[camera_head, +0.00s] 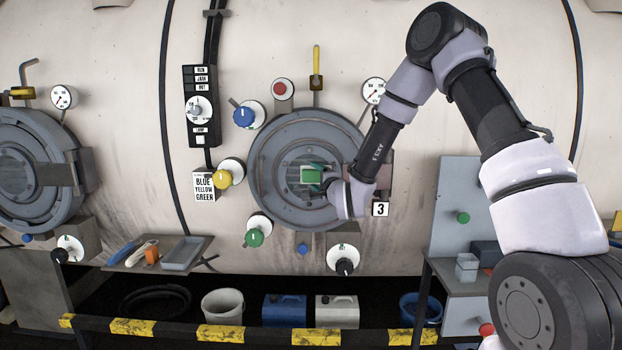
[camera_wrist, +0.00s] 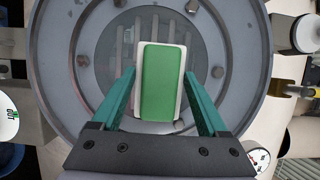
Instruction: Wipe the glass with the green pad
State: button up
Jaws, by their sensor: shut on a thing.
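The green pad (camera_wrist: 161,82) has a pale backing and sits between the teal fingers of my gripper (camera_wrist: 160,90) in the wrist view. My gripper is shut on it. The pad also shows in the head view (camera_head: 311,175), in front of the middle of the grey round door marked 3. The glass (camera_wrist: 112,48) is the round dark window in that door, with pale bars behind it. The pad and fingers cover part of the glass. I cannot tell whether the pad touches it.
Coloured knobs surround the door, with a yellow one (camera_head: 221,179) at left and a black one (camera_head: 344,266) below. A yellow-handled lever (camera_head: 316,68) stands above. A small shelf (camera_head: 150,262) holds tools at lower left. A yellow-black striped rail (camera_head: 220,333) crosses the front.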

aim_at(305, 177)
jog(key=shift+w+a, duration=0.2)
jog(key=shift+a, duration=0.95)
jog(key=shift+w+a, duration=0.15)
jog(key=shift+a, duration=0.5)
jog(key=shift+c, duration=0.6)
jog(key=shift+a, duration=1.85)
jog(key=shift+s+a, duration=0.1)
jog(key=shift+s, duration=3)
jog(key=shift+s, duration=0.1)
jog(key=shift+s, duration=1.4)
